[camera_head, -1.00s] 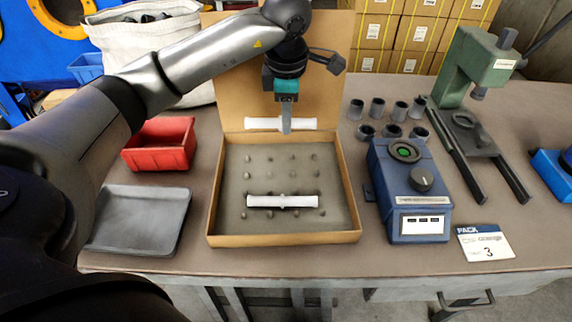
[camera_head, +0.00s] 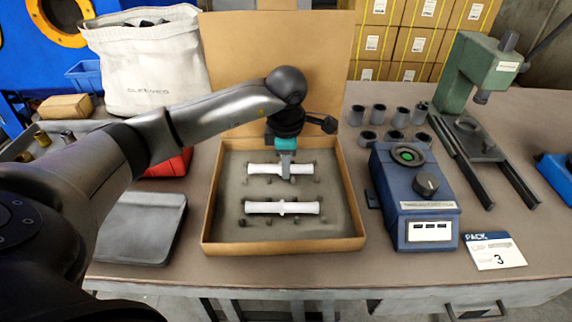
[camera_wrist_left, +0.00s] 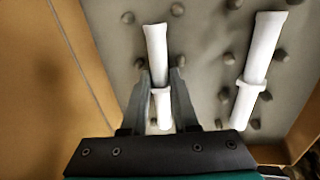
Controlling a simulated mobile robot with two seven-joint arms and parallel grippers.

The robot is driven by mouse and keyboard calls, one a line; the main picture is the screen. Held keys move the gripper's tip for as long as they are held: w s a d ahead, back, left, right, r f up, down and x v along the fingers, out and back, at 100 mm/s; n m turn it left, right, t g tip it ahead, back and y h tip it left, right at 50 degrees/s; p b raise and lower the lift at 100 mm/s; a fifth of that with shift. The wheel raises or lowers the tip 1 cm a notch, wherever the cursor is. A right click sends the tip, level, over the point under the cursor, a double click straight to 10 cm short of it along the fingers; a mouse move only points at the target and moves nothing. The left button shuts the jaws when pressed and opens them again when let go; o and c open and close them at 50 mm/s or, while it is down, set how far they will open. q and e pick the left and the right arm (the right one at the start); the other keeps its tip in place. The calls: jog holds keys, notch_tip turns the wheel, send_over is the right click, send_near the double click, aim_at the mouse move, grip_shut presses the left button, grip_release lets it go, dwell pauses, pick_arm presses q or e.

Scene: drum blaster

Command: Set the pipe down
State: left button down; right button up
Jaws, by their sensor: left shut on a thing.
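A white pipe (camera_head: 262,169) with a collar at its middle is in my left gripper (camera_head: 286,178), inside the open cardboard box (camera_head: 208,225), over its far rows of pegs. In the left wrist view the pipe (camera_wrist_left: 155,42) runs between the two fingers of my gripper (camera_wrist_left: 161,80), which are shut on it near its collar. I cannot tell whether it touches the foam. A second white pipe (camera_head: 262,208) lies on pegs in the near half of the box; it shows at the right of the left wrist view (camera_wrist_left: 262,48). The two pipes are roughly parallel and apart.
The box lid (camera_head: 240,70) stands up behind my gripper. A blue device (camera_head: 400,205) stands right of the box, with several grey cups (camera_head: 376,114) behind it.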

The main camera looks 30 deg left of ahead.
pick_arm(q)
jog(key=shift+f, duration=0.15)
jog(key=c, duration=0.9)
grip_release()
jog(key=shift+c, duration=0.2)
pick_arm(e)
jog(key=shift+w+r, duration=0.15)
pick_arm(q)
notch_tip(320, 180, up, 12)
jog(key=s+d+p, duration=0.1)
jog(key=p, duration=0.2)
jog(key=shift+s+p, duration=0.35)
jog(key=shift+s, duration=0.05)
pick_arm(e)
jog(key=s+d+f, duration=0.3)
jog(key=s+d, duration=0.1)
jog(key=s, duration=0.2)
jog(key=shift+s+d, duration=0.25)
jog(key=shift+d, duration=0.1)
